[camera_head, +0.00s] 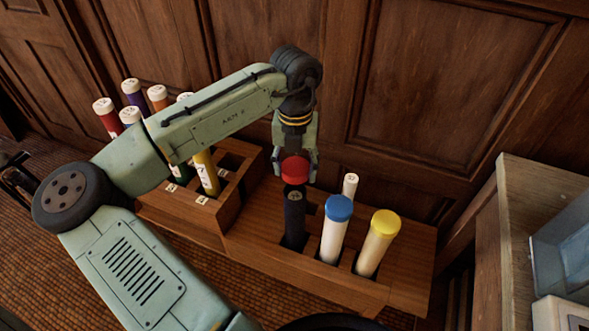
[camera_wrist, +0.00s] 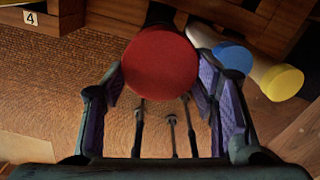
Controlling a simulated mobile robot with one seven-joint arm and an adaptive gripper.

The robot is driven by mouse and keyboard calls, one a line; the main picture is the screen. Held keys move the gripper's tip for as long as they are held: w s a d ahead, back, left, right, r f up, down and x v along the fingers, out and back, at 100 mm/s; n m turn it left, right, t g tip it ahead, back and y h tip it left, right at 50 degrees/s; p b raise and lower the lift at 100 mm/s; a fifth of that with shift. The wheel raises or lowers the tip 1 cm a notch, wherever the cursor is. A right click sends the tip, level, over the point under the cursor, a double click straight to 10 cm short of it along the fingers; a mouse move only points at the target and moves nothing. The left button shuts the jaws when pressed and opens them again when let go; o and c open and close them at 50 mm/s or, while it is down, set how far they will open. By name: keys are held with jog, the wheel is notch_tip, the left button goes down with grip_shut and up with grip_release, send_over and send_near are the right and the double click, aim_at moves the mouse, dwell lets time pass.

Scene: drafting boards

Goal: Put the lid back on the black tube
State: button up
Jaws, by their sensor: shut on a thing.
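The black tube (camera_head: 294,218) stands upright in a slot of the wooden rack. A red lid (camera_head: 295,171) is between the fingers of my gripper (camera_head: 295,165), right at the top of the black tube. In the wrist view the red lid (camera_wrist: 160,64) fills the space between the purple-padded fingers of my gripper (camera_wrist: 161,82), which is shut on it. The dark tube shows only in small part behind the lid there. I cannot tell whether the lid sits on the tube's rim or is slightly above it.
A blue-lidded tube (camera_head: 336,232) and a yellow-lidded tube (camera_head: 376,246) stand to the right in the rack (camera_head: 408,272). A thin white-capped tube (camera_head: 350,186) is just behind. Several white-capped coloured tubes stand at left. A wooden panelled wall (camera_head: 440,80) is close behind; a grey-topped cabinet (camera_head: 545,185) is at right.

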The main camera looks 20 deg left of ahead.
jog(key=shift+s+f+b, duration=0.1)
jog(key=shift+f+b, duration=1.75)
jog(key=shift+f, duration=0.15)
jog(key=shift+f+b, duration=0.35)
jog(key=shift+f, duration=0.7)
jog(key=shift+r+p, duration=0.1)
jog(key=shift+p, duration=0.5)
jog(key=shift+f+p, duration=0.2)
jog(key=shift+p, duration=0.1)
dwell(0.4)
jog(key=o, duration=0.8)
jog(key=shift+o, duration=0.6)
jog(key=o, duration=0.4)
